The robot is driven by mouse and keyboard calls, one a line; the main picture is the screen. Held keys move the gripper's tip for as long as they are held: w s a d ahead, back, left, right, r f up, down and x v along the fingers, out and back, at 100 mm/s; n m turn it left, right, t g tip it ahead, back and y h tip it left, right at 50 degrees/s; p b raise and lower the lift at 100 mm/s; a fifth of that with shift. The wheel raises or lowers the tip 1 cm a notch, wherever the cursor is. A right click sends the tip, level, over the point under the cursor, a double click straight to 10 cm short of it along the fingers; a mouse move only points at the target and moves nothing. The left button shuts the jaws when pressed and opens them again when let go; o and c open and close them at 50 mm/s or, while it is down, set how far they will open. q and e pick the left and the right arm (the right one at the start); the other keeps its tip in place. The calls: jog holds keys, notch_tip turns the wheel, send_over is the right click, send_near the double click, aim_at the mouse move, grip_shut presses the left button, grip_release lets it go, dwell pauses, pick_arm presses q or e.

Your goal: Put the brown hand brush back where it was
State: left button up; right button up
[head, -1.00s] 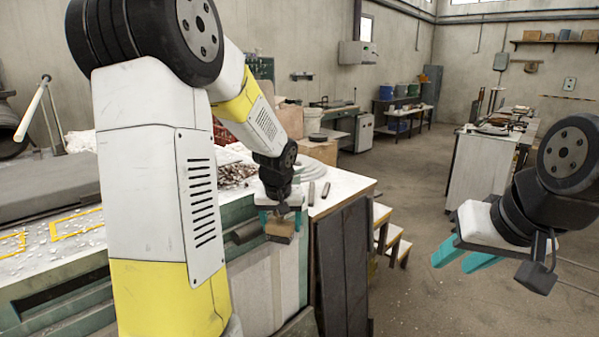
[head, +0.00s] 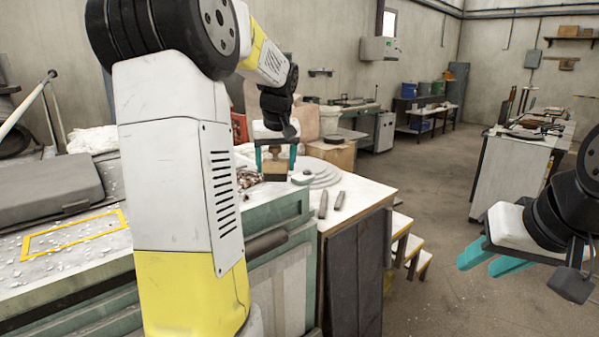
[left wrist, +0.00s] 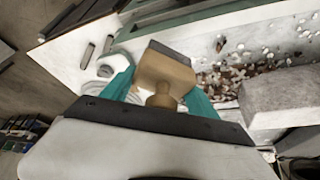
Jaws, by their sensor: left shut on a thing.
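My left gripper (head: 276,164) is shut on the brown hand brush (head: 274,173), its teal fingers on either side. In the left wrist view the brush (left wrist: 164,72) shows a tan wooden block with a dark edge, and its round handle knob points back toward the gripper's palm. The brush appears to be held over the work surface; I cannot tell the exact gap beneath it. My right gripper (head: 484,262) hangs at the right over the floor, empty, its two teal fingers apart.
On the white bench (head: 352,212) lie two grey bars (head: 331,203), a hex nut (head: 301,178) and round grey plates (head: 322,175). Brown and white scraps (left wrist: 225,75) lie near the brush. A yellow outlined rectangle (head: 75,233) and white chips mark the surface at left.

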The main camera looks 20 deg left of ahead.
pick_arm(q)
jog(key=w, duration=0.4)
jog(key=shift+w+a+f, duration=0.25)
jog(key=shift+w, duration=0.05)
jog(key=shift+f, duration=1.7)
jog(key=o, duration=1.5)
jog(key=shift+f, duration=0.15)
jog(key=shift+c, duration=0.2)
